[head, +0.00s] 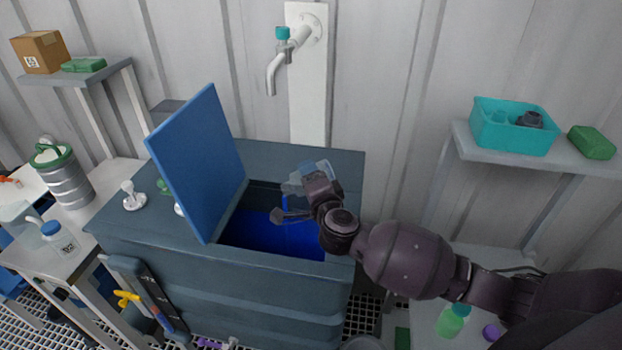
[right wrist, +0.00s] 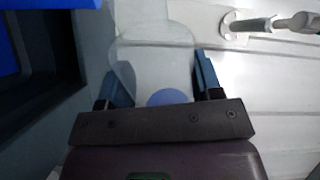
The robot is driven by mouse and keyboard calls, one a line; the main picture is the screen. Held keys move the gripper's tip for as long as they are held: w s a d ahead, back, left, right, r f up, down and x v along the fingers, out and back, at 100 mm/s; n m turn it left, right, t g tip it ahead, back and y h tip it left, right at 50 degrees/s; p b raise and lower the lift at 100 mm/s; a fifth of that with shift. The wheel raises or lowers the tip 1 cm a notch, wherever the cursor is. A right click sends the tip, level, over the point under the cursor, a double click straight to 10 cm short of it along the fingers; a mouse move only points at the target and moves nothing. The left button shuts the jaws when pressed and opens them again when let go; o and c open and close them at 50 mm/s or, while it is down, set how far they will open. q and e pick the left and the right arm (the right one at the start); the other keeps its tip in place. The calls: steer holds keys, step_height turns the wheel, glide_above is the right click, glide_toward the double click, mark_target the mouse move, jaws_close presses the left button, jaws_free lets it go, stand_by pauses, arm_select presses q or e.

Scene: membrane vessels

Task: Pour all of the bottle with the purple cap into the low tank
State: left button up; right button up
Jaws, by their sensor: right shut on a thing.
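The low tank (head: 300,262) is a dark blue-grey box with its blue lid (head: 200,160) standing open and deep blue inside the opening. My right gripper (head: 303,192) is above the opening's right part, shut on a pale see-through bottle (head: 293,184). In the right wrist view the bottle (right wrist: 152,58) sits between the two blue-padded fingers, with a small blue patch near the palm. A short blue streak shows below it in the head view; I cannot tell whether it is liquid. A purple cap (head: 490,332) lies on the right-hand table. My left gripper is not in view.
A tap (head: 278,72) hangs on the wall behind the tank. A green bottle (head: 452,320) stands near the purple cap. A turquoise bin (head: 513,128) is on the right shelf. A blue-capped container (head: 55,236) and a metal canister (head: 66,180) stand at left.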

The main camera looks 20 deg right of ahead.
steer(key=shift+r, duration=0.1)
steer(key=shift+a+r+n, duration=0.3)
steer(key=shift+r+n, duration=0.15)
steer(key=shift+n, duration=0.55)
stand_by(1.3)
